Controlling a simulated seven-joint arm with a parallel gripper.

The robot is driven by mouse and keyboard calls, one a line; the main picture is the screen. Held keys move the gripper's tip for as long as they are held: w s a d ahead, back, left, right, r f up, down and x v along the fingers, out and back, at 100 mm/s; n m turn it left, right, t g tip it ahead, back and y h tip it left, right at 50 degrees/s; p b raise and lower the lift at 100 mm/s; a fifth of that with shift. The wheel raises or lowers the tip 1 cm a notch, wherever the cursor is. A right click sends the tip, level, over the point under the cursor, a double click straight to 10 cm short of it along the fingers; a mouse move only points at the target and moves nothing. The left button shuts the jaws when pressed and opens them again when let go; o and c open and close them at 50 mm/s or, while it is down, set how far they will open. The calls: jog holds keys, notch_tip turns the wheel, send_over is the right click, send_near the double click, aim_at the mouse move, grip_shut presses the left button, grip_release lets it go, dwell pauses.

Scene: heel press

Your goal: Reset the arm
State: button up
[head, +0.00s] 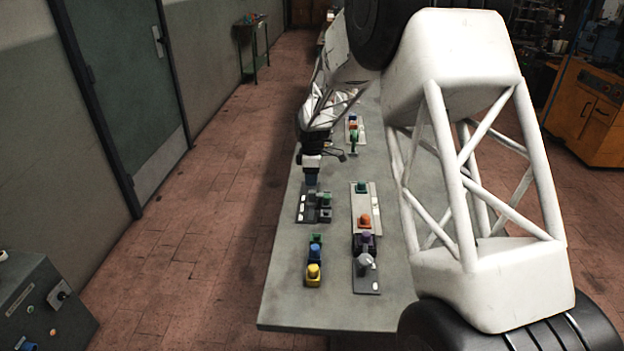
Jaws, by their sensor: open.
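My gripper (311,166) is small in the head view, over the left side of the grey table, pointing down. It is open, though its fingers are hard to make out. Just below its tip is a dark blue piece (311,179) at the back of a dark plate (306,216); I cannot tell whether they touch. My white arm comes in from the right and partly covers the table's right side.
The grey table (285,291) carries several plates with coloured knobs: an orange knob (364,220), a yellow one (313,273) and a grey one (366,261). A control box (40,300) stands lower left. The table's near left corner is bare.

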jog(key=s+d+r+m+t, duration=0.1)
jog(key=s+d+r+m, duration=0.4)
jog(key=s+d+r, duration=0.45)
jog(key=s+d+r+m, duration=0.4)
jog(key=s+d+r, duration=0.3)
jog(key=s+r, duration=0.6)
jog(key=s+d+m, duration=0.2)
jog(key=s+m, duration=0.1)
jog(key=s, duration=0.7)
jog(key=s+d+f+m+t, duration=0.1)
jog(key=s+d+m, duration=0.2)
jog(key=s, duration=0.8)
jog(key=s+d+m, duration=0.3)
jog(key=s, duration=0.7)
jog(key=shift+s+d+f+t, duration=0.15)
jog(key=shift+d+f+t, duration=0.05)
jog(key=shift+f+t, duration=0.1)
